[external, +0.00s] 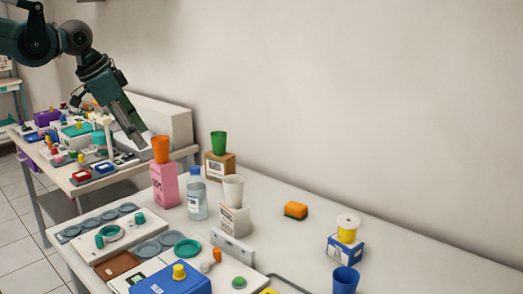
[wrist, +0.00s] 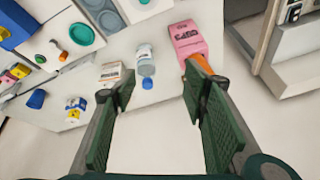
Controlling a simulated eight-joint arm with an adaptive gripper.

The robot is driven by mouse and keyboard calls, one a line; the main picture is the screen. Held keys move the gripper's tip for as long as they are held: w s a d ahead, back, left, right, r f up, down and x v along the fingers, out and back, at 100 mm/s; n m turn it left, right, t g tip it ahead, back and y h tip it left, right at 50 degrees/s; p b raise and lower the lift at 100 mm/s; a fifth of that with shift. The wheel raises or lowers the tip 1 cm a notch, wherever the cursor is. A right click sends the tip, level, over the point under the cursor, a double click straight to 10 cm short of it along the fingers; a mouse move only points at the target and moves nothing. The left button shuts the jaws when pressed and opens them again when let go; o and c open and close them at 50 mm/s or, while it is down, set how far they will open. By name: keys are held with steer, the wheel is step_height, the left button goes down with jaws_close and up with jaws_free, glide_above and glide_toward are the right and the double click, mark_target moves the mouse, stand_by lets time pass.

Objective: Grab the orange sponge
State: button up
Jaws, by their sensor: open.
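The orange sponge (external: 296,210) has a dark green underside and lies on the bare right part of the white table, near the wall side. I cannot make it out in the wrist view. My gripper (external: 138,132) is high over the far left end of the table, up and left of the sponge and well apart from it. In the wrist view my gripper (wrist: 158,85) has its two fingers wide apart with nothing between them.
A pink box (external: 165,184) with an orange cup (external: 160,149), a clear bottle (external: 197,195), a brown box with a green cup (external: 219,143) and a white cup (external: 233,188) on a box stand between gripper and sponge. A yellow spool (external: 347,232) and blue cup (external: 345,280) stand right.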

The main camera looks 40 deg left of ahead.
steer(key=w+d+r+m+g+p, duration=0.1)
steer(key=w+d, duration=0.2)
steer(key=w, duration=0.2)
steer(key=w+d+r+m+p, duration=0.1)
steer(key=w+d+m+p, duration=0.1)
steer(key=w, duration=0.3)
steer(key=m+g+p, duration=0.4)
steer(key=m+p, duration=0.4)
steer(key=m, duration=0.1)
glide_above(297, 204)
steer(key=shift+y, duration=0.3)
steer(key=f, duration=1.2)
steer(key=a+f, duration=0.1)
steer(key=f, duration=0.5)
steer(key=shift+s+f, duration=0.15)
steer(key=shift+s, duration=0.05)
steer(key=shift+w+d+f, duration=0.15)
steer(key=shift+d+f, duration=0.35)
steer(key=shift+f, duration=0.1)
steer(key=shift+f, duration=1.25)
